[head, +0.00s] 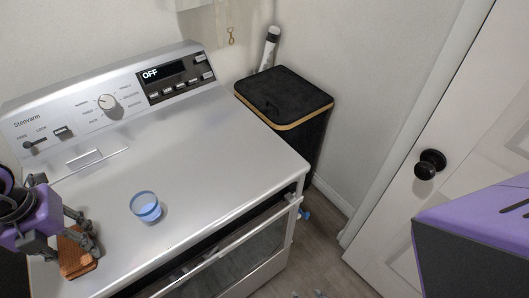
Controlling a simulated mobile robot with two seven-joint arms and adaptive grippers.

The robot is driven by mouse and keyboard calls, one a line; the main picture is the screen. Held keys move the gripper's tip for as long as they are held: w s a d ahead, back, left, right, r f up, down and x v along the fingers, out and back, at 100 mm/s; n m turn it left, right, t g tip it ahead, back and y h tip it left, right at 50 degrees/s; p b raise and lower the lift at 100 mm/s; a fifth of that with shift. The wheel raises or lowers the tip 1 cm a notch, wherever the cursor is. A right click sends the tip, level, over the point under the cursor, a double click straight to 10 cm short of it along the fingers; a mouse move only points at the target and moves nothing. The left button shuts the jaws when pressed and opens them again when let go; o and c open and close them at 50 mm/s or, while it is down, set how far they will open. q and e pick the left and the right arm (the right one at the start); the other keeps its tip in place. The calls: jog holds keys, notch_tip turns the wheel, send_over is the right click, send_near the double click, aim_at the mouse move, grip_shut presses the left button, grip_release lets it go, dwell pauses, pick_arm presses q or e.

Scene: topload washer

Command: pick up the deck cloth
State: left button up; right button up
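The deck cloth appears to be the orange-brown patterned piece (76,262) lying on the white washer top (190,150) near its front left corner. My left gripper (68,246) is at the cloth, with its dark fingers apart on either side of it. It looks open; whether the fingers touch the cloth cannot be told. The gripper covers part of the cloth. My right gripper is not in view; only a purple and dark part of my own body shows at the right.
A blue-tinted glass (146,207) stands on the washer top right of the cloth. The control panel (110,95) rises at the back. A black bin (283,95) with a bottle (270,48) behind it stands right. A white door (455,130) is farther right.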

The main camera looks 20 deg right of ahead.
pick_arm(q)
jog(key=shift+c, duration=1.4)
jog(key=shift+r, duration=0.15)
